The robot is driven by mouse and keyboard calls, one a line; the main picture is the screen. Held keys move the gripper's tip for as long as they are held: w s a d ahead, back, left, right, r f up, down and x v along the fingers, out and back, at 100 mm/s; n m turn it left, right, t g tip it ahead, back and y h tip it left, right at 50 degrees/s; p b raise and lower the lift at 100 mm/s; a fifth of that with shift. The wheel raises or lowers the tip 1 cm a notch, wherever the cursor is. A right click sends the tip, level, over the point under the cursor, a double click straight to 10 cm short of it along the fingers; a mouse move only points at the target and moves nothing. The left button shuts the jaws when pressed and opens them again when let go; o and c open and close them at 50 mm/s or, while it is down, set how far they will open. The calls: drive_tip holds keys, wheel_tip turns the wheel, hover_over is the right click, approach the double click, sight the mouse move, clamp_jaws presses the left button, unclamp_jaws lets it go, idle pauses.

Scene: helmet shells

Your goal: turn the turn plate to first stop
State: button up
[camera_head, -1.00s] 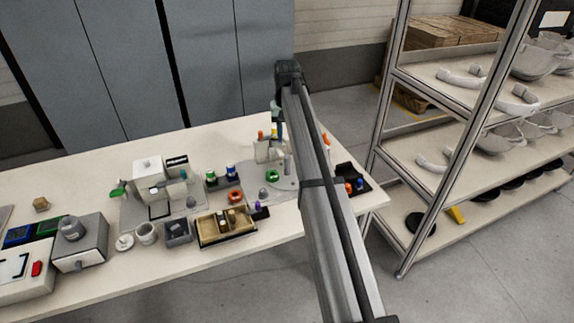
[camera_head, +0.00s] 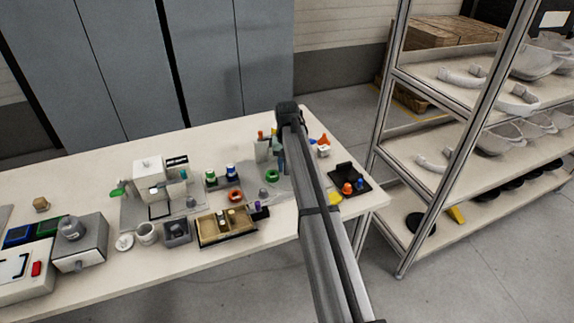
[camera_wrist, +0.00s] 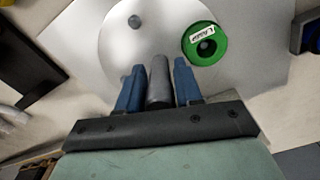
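The turn plate is a pale silver disc (camera_wrist: 165,30) on a grey base, with a small grey knob (camera_wrist: 134,22) standing on it. In the wrist view, my gripper (camera_wrist: 158,72) points down over the disc's near edge. Its two blue fingers stand on either side of a dark grey upright post (camera_wrist: 159,82). The fingers look apart, with narrow gaps beside the post; firm contact is not visible. A green ring with a white label (camera_wrist: 204,44) lies just right of the disc. In the head view, my arm hides part of the plate's base (camera_head: 286,192).
Near the plate in the head view stand an orange ring (camera_head: 235,195) and a wooden tray (camera_head: 226,229). A black tray with orange and blue pieces (camera_head: 350,178) lies right of my arm. A shelf rack (camera_head: 408,222) stands beyond the table's right end.

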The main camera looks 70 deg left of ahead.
clamp_jaws()
idle(0.3)
idle(0.3)
